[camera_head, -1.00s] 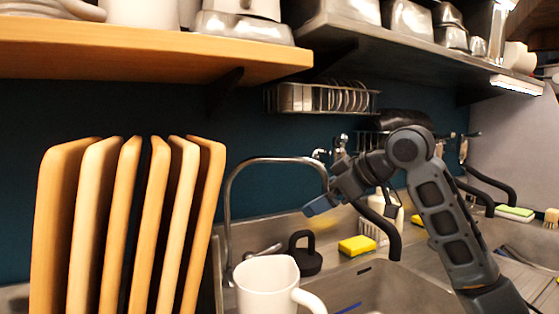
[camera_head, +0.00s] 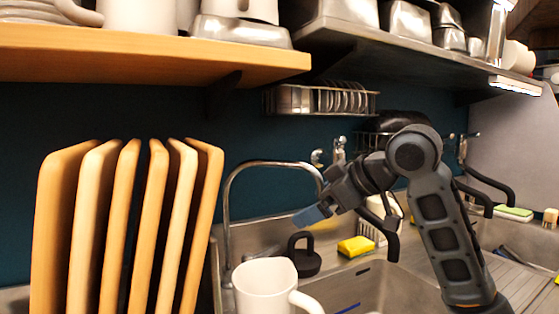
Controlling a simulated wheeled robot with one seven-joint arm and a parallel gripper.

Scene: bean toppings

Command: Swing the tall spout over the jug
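The tall spout (camera_head: 228,205) is a thin metal pipe. It rises behind the sink's left end and arches to the right. Its far end passes behind my gripper (camera_head: 306,216), so I cannot tell whether they touch. A black curved end piece (camera_head: 392,246) hangs over the basin to the right; its link to the pipe is hidden by my arm. The white jug (camera_head: 264,287) stands upright at the front left of the sink, below and left of my gripper. My gripper points left and down with blue-grey fingertips; their gap does not show clearly.
Upright wooden boards (camera_head: 130,225) fill the left side. A wooden shelf (camera_head: 150,55) and a metal shelf hang above. A wire rack (camera_head: 320,100) is on the wall.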

